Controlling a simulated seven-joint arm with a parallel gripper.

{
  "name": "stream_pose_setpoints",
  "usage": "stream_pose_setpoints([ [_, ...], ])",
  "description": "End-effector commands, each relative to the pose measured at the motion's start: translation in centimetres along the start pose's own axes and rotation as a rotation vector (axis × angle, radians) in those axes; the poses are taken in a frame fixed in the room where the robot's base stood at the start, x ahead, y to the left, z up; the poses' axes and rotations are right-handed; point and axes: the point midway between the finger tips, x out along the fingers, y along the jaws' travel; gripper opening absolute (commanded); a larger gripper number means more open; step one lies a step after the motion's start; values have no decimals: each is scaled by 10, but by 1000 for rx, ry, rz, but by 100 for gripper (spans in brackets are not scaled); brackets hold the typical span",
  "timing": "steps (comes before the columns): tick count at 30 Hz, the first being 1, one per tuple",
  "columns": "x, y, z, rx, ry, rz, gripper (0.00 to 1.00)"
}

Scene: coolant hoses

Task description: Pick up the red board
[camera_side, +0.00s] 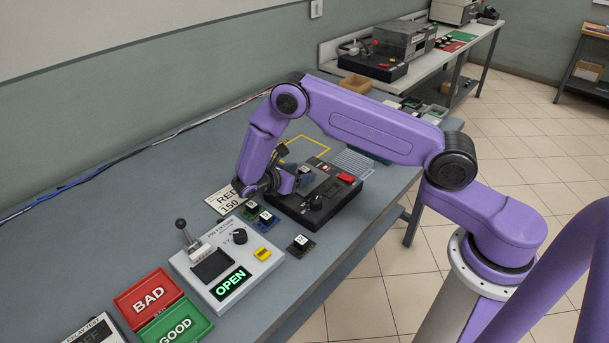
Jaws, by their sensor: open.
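I cannot make out a red board in this view; it may be hidden behind my gripper. My gripper (262,186) is low over the bench, between the white card reading RED 150 (228,199) and the black fixture (318,198). It is open; its fingertips are small and partly hidden, and I see nothing between them. Small boards with white-marked chips lie just in front of it: a green one (249,210), a blue one (264,220) and a dark one (301,246). Another bluish board (305,173) is at the black fixture.
A white test station (225,262) with a lever and a lit OPEN display stands in front. A red BAD tray (148,297) and a green GOOD tray (176,326) lie at the lower left. A grey panel (352,163) is behind the fixture.

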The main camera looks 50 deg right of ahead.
Motion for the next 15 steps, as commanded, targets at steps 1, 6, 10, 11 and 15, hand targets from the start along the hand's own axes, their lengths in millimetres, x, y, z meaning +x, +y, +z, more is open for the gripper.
stream_pose_setpoints([
  [1, 0, 0, 0, 0, 0, 1, 62],
  [6, 0, 0, 0, 0, 0, 1, 58],
  [10, 0, 0, 0, 0, 0, 0, 16],
  [11, 0, 0, 0, 0, 0, 0, 6],
  [15, 0, 0, 0, 0, -1, 0, 0],
])
